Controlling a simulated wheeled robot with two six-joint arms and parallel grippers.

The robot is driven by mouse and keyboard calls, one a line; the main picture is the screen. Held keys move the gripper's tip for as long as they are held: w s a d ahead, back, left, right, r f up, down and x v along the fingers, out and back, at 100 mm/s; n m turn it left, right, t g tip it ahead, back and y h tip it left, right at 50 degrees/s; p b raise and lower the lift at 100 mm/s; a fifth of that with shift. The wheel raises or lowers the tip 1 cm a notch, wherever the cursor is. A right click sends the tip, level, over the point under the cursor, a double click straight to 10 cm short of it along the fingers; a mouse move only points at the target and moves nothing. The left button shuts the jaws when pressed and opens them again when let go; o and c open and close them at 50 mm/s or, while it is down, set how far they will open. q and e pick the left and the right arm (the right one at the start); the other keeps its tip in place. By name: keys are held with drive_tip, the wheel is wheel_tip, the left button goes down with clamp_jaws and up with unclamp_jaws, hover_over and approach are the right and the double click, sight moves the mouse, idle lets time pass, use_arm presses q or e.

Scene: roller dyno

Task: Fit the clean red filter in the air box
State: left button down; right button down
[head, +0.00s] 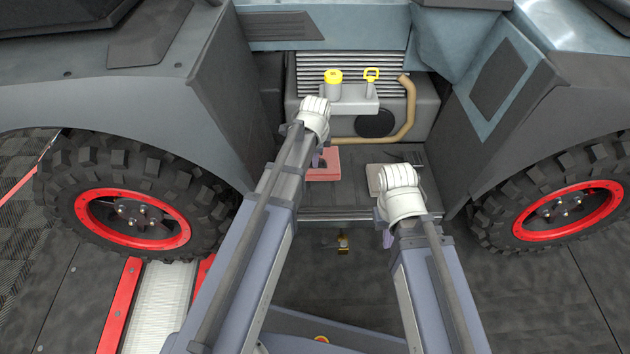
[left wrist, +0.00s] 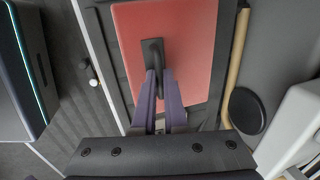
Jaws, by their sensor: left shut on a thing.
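The red filter (left wrist: 205,35) is a flat pinkish-red rectangle with a dark grip tab (left wrist: 154,50) on its top face. In the head view the filter (head: 325,172) is at the left of the dark bay floor, partly hidden by my left wrist. My left gripper (left wrist: 160,78) has its purple fingers shut on the tab. Dark edging shows around the filter in the left wrist view; I cannot tell whether this is the air box or whether the filter rests in it. My right gripper (head: 382,222) is low in front of the bay, its fingers mostly hidden.
A grey-beige flat piece (head: 374,178) lies behind my right wrist. At the back are a yellow-capped filler (head: 333,83), a yellow-handled dipstick (head: 371,75) and a tan hose (head: 409,105). Fenders and big tyres (head: 130,200) (head: 560,200) flank the bay.

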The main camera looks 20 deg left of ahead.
use_arm(q)
drive_tip(key=shift+s+b+x, duration=0.25)
drive_tip(key=shift+b+x, duration=0.8)
drive_tip(key=shift+x, duration=0.15)
drive_tip(key=shift+s+b+x, duration=0.25)
drive_tip(key=shift+b+x, duration=0.8)
drive_tip(key=shift+x, duration=0.2)
drive_tip(key=shift+s+b+x, duration=0.25)
drive_tip(key=shift+b+x, duration=0.8)
drive_tip(key=shift+x, duration=0.15)
drive_tip(key=shift+d+f, duration=0.2)
drive_tip(key=shift+f+b, duration=0.5)
drive_tip(key=shift+f, duration=0.15)
drive_tip(key=c, duration=1)
unclamp_jaws()
drive_tip(key=shift+o, duration=0.2)
drive_tip(key=shift+r, duration=0.2)
